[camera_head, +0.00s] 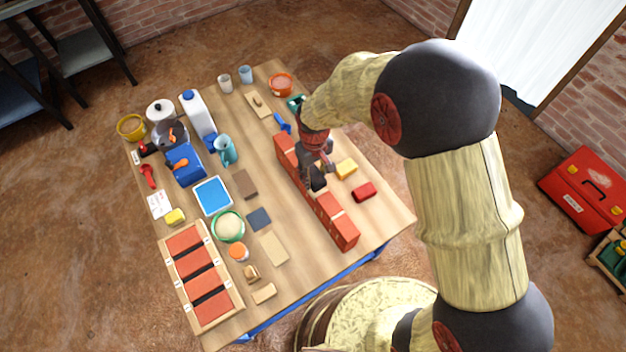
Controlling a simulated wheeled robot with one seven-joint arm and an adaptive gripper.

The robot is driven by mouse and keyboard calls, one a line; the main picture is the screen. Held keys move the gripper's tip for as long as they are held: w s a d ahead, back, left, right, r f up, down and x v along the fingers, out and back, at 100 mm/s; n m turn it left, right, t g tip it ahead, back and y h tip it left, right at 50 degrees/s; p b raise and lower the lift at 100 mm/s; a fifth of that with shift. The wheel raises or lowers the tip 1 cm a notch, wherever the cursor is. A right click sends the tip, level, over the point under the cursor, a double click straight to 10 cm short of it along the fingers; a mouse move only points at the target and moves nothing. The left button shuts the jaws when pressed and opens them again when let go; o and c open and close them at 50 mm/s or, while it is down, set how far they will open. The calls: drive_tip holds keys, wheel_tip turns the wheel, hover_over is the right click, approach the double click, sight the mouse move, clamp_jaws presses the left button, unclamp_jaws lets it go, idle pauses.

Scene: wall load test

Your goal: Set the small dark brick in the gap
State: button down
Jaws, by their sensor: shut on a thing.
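A low wall of red bricks (337,222) runs lengthwise along the right part of the table. My gripper (316,177) is over the middle of this wall, pointing down. It is shut on what looks like the small dark brick, a dark shape low between the fingers that is hard to tell from the fingers themselves. The gap is hidden behind my gripper, so I cannot tell whether the brick is in it or above it.
A yellow block (346,168) and a red block (364,191) lie close right of the wall. Left of it lie a brown slab (245,184), a dark slab (259,218) and a green bowl (228,226). A wooden tray (226,312) holds red bricks.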

sight(313, 179)
drive_tip(key=shift+w+a+f+b, duration=0.1)
drive_tip(key=shift+w+f+b, duration=0.1)
drive_tip(key=shift+f+b, duration=0.6)
drive_tip(key=shift+w+a+f+b, duration=0.1)
drive_tip(key=shift+w+f+b, duration=0.15)
drive_tip(key=shift+f, duration=0.9)
drive_tip(key=shift+f, duration=0.15)
drive_tip(key=c, duration=1.2)
unclamp_jaws()
drive_tip(key=shift+s, duration=0.1)
